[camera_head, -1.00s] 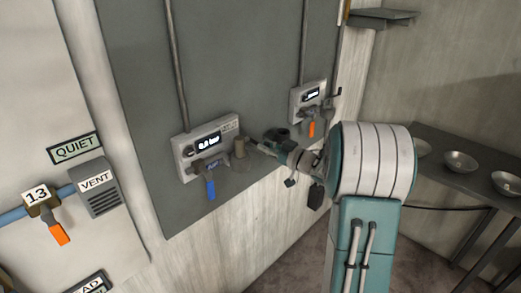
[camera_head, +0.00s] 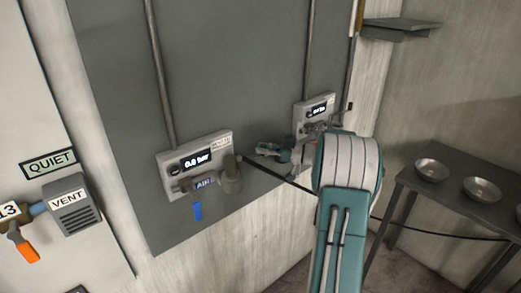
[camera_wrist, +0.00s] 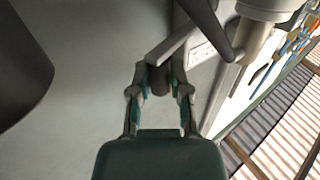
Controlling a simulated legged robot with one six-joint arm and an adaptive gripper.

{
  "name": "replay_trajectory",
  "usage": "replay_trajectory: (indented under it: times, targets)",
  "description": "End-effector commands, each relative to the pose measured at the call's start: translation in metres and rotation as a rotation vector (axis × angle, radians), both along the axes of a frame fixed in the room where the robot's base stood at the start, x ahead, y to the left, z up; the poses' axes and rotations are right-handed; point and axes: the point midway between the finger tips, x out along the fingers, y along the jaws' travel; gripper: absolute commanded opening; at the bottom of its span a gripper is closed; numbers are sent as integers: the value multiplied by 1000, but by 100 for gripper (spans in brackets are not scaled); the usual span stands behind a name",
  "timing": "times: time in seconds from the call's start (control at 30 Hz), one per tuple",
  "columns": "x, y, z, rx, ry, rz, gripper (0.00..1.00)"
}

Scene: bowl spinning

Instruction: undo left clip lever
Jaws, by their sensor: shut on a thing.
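The left wall unit (camera_head: 181,163) has a lit display, a blue handle (camera_head: 197,211) hanging down and a brownish cylindrical fitting (camera_head: 231,180) at its right. My gripper (camera_head: 258,151) is just right of this fitting, in front of the grey panel. In the wrist view, my gripper (camera_wrist: 160,72) is shut on a small dark peg-like piece, seemingly part of the clip lever (camera_wrist: 176,42), a grey bar angling up to the right. The far side of the grip is hidden by the fingers.
A dark hose (camera_head: 290,182) runs from beside the left fitting toward the lower right, passing below my gripper. A second wall unit (camera_head: 314,110) is partly behind my arm. A table with bowls (camera_head: 432,170) stands at right; a VENT box (camera_head: 71,205) is at left.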

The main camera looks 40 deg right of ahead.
Motion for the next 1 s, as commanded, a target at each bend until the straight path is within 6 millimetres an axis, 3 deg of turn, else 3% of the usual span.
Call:
replay_trajectory:
  times: [0.93, 0.97, 1.0]
  targets:
    - [13, -1, 2, 0, -5, -4, 0]
    - [13, -1, 2, 0, -5, -4, 28]
    - [13, -1, 2, 0, -5, -4, 46]
